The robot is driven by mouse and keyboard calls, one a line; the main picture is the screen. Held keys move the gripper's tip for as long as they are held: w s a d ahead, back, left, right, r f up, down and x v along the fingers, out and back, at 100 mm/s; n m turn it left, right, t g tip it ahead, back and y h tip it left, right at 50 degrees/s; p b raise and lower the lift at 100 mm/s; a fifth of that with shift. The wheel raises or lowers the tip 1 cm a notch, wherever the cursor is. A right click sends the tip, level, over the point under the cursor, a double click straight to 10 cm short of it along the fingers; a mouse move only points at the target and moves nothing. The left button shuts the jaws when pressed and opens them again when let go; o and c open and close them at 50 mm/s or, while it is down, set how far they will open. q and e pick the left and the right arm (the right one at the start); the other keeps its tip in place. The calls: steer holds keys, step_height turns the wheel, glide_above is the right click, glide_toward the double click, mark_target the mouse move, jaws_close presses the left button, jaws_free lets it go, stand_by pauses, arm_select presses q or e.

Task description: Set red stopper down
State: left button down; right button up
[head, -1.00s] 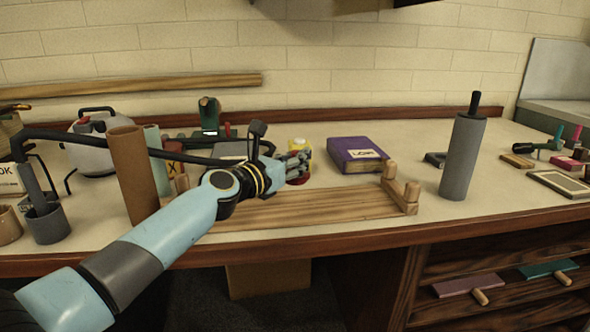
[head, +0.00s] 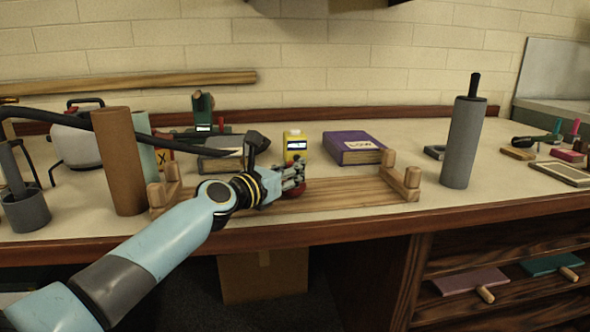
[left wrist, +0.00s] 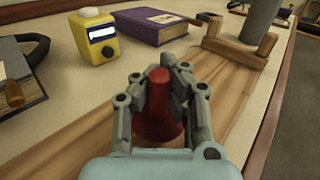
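The red stopper (left wrist: 158,108) is between the fingers of my left gripper (left wrist: 159,75) in the left wrist view. It is upright, with its narrow end up and its wide base down. The fingers are closed around its upper part. In the head view the left gripper (head: 294,172) is over the wooden rack (head: 345,193), and a little of the red stopper (head: 297,190) shows beneath the fingers. I cannot tell whether its base touches the rack's board. My right gripper is not in view.
A yellow bottle (head: 295,147) and a purple book (head: 353,148) stand behind the rack. A grey roller (head: 463,150) stands to the right. Brown and pale tubes (head: 119,160) stand at the left. The rack's right half is bare.

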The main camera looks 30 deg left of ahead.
arm_select(q)
steer(key=c, duration=2)
jaws_free()
steer(key=shift+f+b, duration=0.3)
steer(key=shift+f, duration=0.1)
steer(key=shift+c, duration=0.2)
steer(key=o, duration=0.4)
steer(key=shift+r, duration=0.2)
steer(key=shift+r+p, duration=2.85)
steer(key=shift+p, duration=0.3)
steer(key=o, duration=0.6)
steer(key=shift+c, duration=0.2)
